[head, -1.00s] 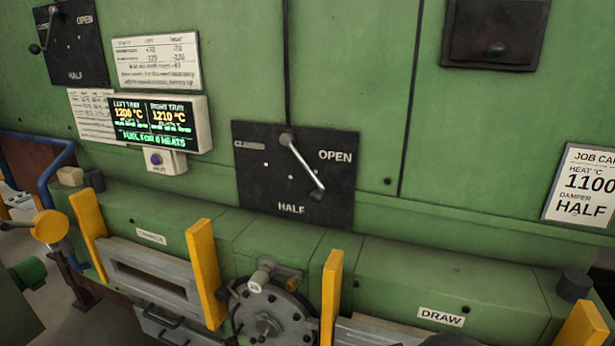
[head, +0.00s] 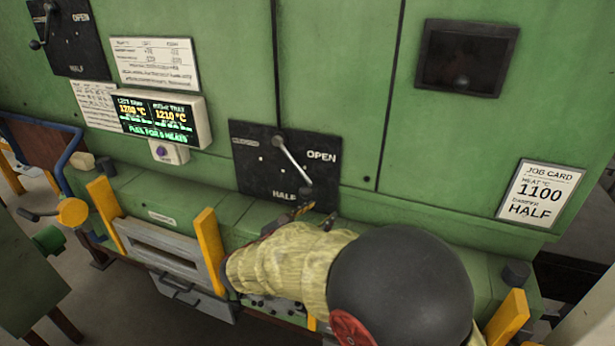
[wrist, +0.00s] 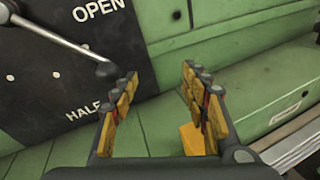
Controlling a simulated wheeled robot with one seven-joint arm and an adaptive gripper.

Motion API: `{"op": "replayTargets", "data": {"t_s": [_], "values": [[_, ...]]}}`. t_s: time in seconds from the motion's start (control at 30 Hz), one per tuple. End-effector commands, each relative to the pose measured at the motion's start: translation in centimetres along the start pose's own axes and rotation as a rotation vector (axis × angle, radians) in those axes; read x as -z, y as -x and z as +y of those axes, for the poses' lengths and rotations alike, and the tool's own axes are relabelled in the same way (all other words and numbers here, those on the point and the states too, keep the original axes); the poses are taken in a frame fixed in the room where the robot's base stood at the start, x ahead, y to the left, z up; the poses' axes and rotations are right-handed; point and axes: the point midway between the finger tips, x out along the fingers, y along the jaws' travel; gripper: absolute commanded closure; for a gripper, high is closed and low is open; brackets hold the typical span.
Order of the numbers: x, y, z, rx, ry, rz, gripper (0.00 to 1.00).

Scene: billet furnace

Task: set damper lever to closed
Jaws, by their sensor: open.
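A silver lever (head: 293,163) with a dark knob is pivoted on a black plate (head: 250,178) at the middle of the head view. The plate reads OPEN at right, HALF at bottom and a faint word at upper left. The lever slants down-right, its knob between OPEN and HALF. In the wrist view the lever (wrist: 60,42) ends in its knob just left of my left fingertip. My gripper (head: 316,216) is open and empty, just below the knob; its yellow-padded fingers (wrist: 162,85) are apart. I cannot tell whether a finger touches the knob.
A second lever plate (head: 72,50) is at the upper left. A display (head: 160,118) stands out from the green wall. The job card (head: 540,192) reads DAMPER HALF. Yellow posts (head: 209,248) and a ledge (head: 205,195) lie below the plate.

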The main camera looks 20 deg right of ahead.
Motion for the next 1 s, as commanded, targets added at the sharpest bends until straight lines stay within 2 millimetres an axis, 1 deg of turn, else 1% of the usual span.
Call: {"op": "replayTargets", "data": {"t_s": [0.03,0.1,0.13,0.23,0.37,0.6,0.8,1.0], "values": [[0.0,0.7,2.2,-0.055,0.065,-0.035,0.54],[0.4,1.5,4.5,-0.119,0.131,-0.078,0.54],[0.5,1.8,5.3,-0.139,0.15,-0.094,0.54],[0.9,2.2,6.7,-0.18,0.192,-0.124,0.54],[0.9,1.4,7.2,-0.189,0.2,-0.133,0.54],[0.5,-2.1,7.8,-0.186,0.199,-0.131,0.54],[0.2,-4.5,8.3,-0.187,0.198,-0.13,0.54],[0.1,-5.2,8.5,-0.189,0.197,-0.13,0.54]]}}
